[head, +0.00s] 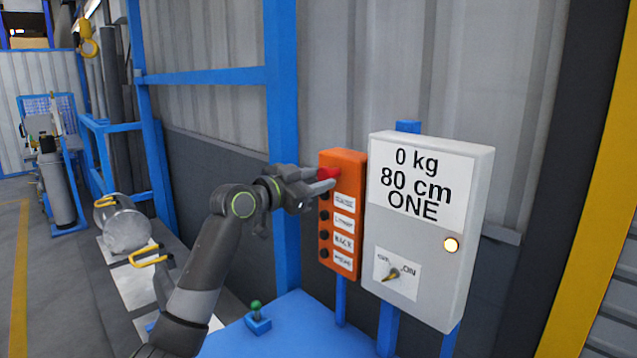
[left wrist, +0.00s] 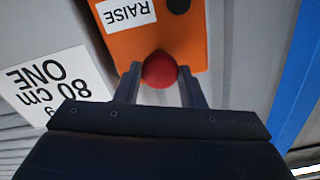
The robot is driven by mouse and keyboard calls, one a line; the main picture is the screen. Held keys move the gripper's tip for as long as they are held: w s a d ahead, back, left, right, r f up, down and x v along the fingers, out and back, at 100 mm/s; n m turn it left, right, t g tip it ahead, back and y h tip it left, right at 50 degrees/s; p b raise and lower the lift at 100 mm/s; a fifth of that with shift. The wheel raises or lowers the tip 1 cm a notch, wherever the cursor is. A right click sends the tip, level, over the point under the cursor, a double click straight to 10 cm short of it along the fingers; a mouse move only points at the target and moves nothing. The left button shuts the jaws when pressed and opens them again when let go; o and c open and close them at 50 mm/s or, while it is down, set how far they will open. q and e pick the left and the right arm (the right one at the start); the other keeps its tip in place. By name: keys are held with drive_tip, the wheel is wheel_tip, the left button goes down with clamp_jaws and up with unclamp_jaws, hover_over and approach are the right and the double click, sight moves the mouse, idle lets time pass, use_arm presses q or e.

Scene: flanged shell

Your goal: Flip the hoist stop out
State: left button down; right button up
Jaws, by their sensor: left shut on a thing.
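The hoist stop is a red round button (head: 327,174) at the top of an orange control box (head: 345,215). My left gripper (head: 325,180) reaches it from the left and is shut on it. In the left wrist view the red button (left wrist: 159,70) sits between the two fingertips (left wrist: 160,80), with the orange box (left wrist: 160,35) behind it. Below the stop, the box has several black buttons with white labels; one label reads RAISE in the left wrist view. My right gripper is not in view.
A grey panel (head: 451,262) right of the orange box reads "0 kg 80 cm ONE", with a lit yellow lamp (head: 451,244) and a rotary switch (head: 391,275). A blue post (head: 282,130) stands behind my arm. A green-topped lever (head: 257,318) is below. A metal cylinder (head: 126,231) lies at left.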

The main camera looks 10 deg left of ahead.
use_arm(q)
drive_tip(key=shift+s, duration=0.1)
drive_tip(key=c, duration=1.3)
unclamp_jaws()
drive_tip(key=shift+f, duration=0.1)
drive_tip(key=o, duration=0.4)
drive_tip(key=shift+s+a, duration=0.1)
drive_tip(key=shift+a, duration=0.05)
drive_tip(key=shift+s+a, duration=0.1)
drive_tip(key=shift+s, duration=0.05)
drive_tip(key=shift+b+v, duration=2.85)
drive_tip(key=shift+v, duration=5.7)
